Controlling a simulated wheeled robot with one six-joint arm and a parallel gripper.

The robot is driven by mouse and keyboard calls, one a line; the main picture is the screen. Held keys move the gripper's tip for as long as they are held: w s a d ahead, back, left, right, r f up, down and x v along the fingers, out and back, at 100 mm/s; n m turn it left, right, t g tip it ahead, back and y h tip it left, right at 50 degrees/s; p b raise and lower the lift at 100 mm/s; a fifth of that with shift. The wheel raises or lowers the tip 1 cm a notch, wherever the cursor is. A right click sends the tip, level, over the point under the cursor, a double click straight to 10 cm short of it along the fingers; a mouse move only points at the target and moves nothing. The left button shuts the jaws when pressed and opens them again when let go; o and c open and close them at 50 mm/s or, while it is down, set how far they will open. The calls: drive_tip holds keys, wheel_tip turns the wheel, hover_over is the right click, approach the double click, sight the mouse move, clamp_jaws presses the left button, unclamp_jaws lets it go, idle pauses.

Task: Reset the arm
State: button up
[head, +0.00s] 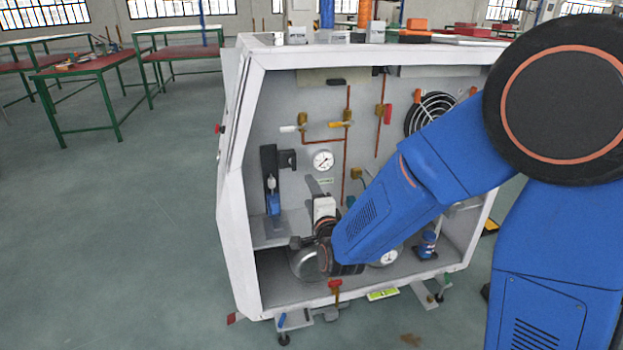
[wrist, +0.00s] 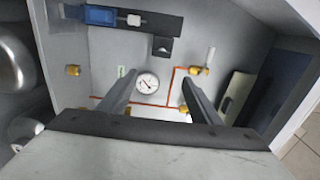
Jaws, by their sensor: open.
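My blue arm reaches from the right side of the head view into the open front of a white cabinet, the gas generator (head: 228,190). Beyond the fingers are a round pressure gauge (wrist: 147,83), copper piping and brass valves (wrist: 199,71) on the back panel. The gauge also shows in the head view (head: 322,160).
A black bracket (head: 269,170) stands on a ledge left of my gripper. Red-topped tables (head: 95,68) stand far left, with clear floor between.

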drive_tip(key=s+d+r+n+g+h, duration=0.1)
drive_tip(key=s+d+n+g, duration=0.3)
drive_tip(key=d, duration=0.4)
drive_tip(key=s+d+r+n+g+h, duration=0.1)
drive_tip(key=s+d+r+n+g, duration=0.1)
drive_tip(key=s+d+n, duration=0.4)
drive_tip(key=s+d+n+g+h, duration=0.1)
drive_tip(key=s+d+g, duration=0.1)
drive_tip(key=s+d, duration=0.3)
drive_tip(key=s+d+f+n+g+h, duration=0.1)
drive_tip(key=s+d, duration=0.5)
drive_tip(key=s, duration=0.6)
drive_tip(key=s+d+n+g+h, duration=0.1)
drive_tip(key=s+d+n+g, duration=0.1)
drive_tip(key=s+d, duration=0.3)
drive_tip(key=s+g, duration=0.1)
drive_tip(key=s, duration=0.3)
drive_tip(key=shift+d+f+n, duration=0.3)
drive_tip(key=shift+n, duration=0.1)
